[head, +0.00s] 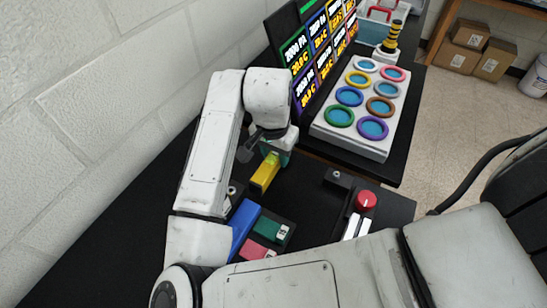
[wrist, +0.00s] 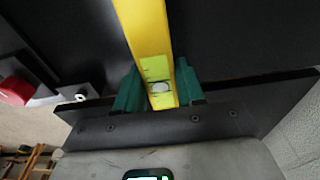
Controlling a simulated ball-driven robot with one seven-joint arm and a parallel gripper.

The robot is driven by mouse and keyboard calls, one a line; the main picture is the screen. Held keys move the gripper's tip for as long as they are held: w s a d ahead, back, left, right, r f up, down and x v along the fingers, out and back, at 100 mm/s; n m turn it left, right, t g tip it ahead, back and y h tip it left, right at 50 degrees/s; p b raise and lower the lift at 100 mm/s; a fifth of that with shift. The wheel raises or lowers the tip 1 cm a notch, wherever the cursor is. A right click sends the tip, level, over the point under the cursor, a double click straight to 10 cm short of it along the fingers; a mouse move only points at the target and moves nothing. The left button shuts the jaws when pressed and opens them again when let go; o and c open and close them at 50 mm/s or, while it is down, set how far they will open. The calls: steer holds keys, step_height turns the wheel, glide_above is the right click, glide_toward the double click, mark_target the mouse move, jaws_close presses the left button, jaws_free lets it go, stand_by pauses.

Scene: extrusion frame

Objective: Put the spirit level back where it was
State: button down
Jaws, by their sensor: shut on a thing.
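The spirit level is a yellow bar (head: 264,174) with a greenish vial window, which shows clearly in the wrist view (wrist: 146,36). My gripper (head: 277,155) is shut on one end of it. In the wrist view, the teal fingers of my gripper (wrist: 158,90) press on both sides of the level near its vial. The level is in the air above the black worktop and slants toward the lower left in the head view. I cannot tell how high it is.
A blue block (head: 242,227) and a pinkish-red piece (head: 259,249) lie below the level. A red knob (head: 366,200) stands to the right. A panel of coloured rings (head: 345,143) and a display (head: 318,50) stand behind. A white brick wall (head: 100,90) is at left.

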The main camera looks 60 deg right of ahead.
mark_target(274, 162)
steer(key=shift+w+d+f, duration=0.3)
steer(key=shift+w+f, duration=0.05)
steer(key=shift+f, duration=0.15)
steer(key=shift+w+d+f+p, duration=0.15)
steer(key=shift+f+p, duration=0.45)
steer(key=shift+f, duration=1.15)
steer(key=shift+f, duration=0.15)
steer(key=c, duration=0.7)
jaws_free()
steer(key=r, duration=0.4)
steer(key=a+r+b, duration=0.1)
steer(key=r, duration=0.7)
steer(key=shift+a+r+b, duration=0.1)
steer(key=shift+a+b, duration=0.15)
steer(key=shift+b, duration=0.05)
